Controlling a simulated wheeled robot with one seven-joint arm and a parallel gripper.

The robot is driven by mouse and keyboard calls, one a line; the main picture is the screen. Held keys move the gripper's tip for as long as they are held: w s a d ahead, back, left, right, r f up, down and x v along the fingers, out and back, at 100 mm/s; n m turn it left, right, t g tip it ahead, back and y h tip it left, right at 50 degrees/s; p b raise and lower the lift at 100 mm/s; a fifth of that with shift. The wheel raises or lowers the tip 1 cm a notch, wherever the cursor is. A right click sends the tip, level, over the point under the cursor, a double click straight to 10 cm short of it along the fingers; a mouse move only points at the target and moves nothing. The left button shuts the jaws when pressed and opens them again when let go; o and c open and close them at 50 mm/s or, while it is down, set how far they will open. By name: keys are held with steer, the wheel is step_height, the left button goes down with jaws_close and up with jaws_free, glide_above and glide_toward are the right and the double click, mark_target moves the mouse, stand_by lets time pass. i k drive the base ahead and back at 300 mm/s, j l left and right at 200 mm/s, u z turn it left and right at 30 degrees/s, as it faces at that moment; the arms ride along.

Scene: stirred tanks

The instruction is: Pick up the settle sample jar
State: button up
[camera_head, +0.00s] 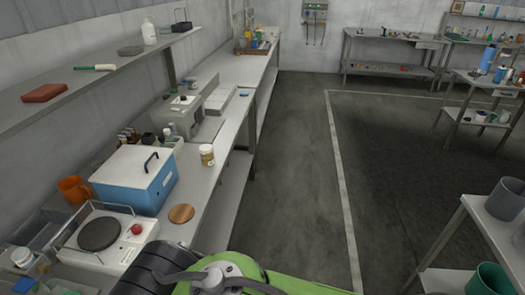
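A small jar (207,155) with a yellowish body, a pale label and a whitish top stands upright on the left workbench, near its front edge. It is the likeliest settle sample jar, but I cannot read its label. Parts of my own arm, black and green, show at the bottom of the picture, nearer to me than the jar. My gripper's fingers are not in view. Nothing touches the jar.
Left of the jar stand a blue box with a white lid (135,178) and a hotplate (105,240). A round wooden disc (181,213) lies nearer me. Behind is a grey instrument (183,115). A shelf (90,75) overhangs the bench. The floor aisle (290,180) is clear.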

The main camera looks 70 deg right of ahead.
mark_target(208, 160)
steer(key=z, duration=1.9)
steer(key=i+l+u, duration=0.15)
steer(key=l+u, duration=0.3)
steer(key=i+l+u, duration=0.1)
steer(key=l+u, duration=0.35)
